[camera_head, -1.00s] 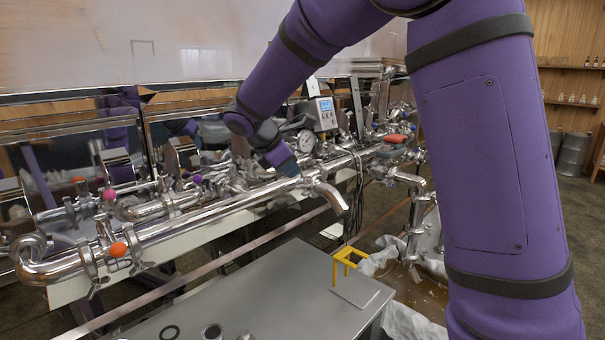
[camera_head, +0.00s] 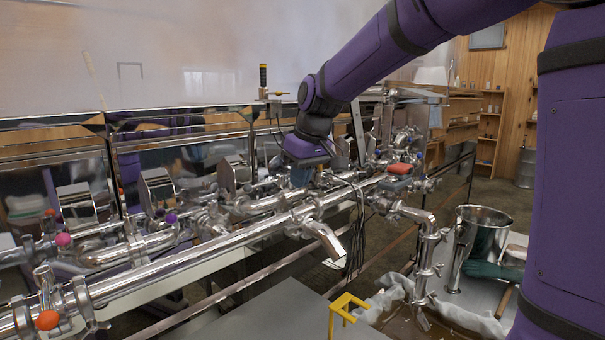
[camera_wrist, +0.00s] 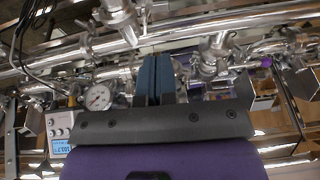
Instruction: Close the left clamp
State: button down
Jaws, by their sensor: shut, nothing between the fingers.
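A long shiny steel pipe (camera_head: 190,254) runs from lower left to upper right, with clamps along it. A clamp with an orange knob (camera_head: 47,320) is at the lower left. Fittings with a pink knob (camera_head: 63,240) and a purple knob (camera_head: 171,218) lie behind the pipe. I cannot tell for sure which is the left clamp, or whether it is open. My gripper (camera_head: 303,178) points down over the fittings near the pipe's middle. In the wrist view its blue fingers (camera_wrist: 156,62) are together and empty, pointing toward the pipes; a purple knob (camera_wrist: 266,62) is to their right.
A pressure gauge (camera_wrist: 98,97) and a display box (camera_wrist: 60,130) are left of the fingers. Dark cables (camera_head: 357,225) hang right of the gripper. A steel bucket (camera_head: 485,235) stands at the right.

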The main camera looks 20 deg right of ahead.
jog(key=shift+s+x, duration=0.2)
jog(key=shift+x, duration=1.45)
jog(key=shift+s+x, duration=0.25)
jog(key=shift+x, duration=1.4)
jog(key=shift+s+x, duration=0.2)
jog(key=shift+x, duration=1.45)
jog(key=shift+f, duration=0.35)
jog(key=shift+s+a+f, duration=0.15)
jog(key=shift+a+f, duration=0.05)
jog(key=shift+f, duration=0.45)
jog(key=shift+r, duration=0.1)
jog(key=shift+r, duration=0.25)
notch_tip(320, 180, up, 13)
send_over(288, 228)
jog(key=s, duration=0.3)
jog(key=shift+s+d, duration=0.2)
jog(key=shift+d, duration=0.25)
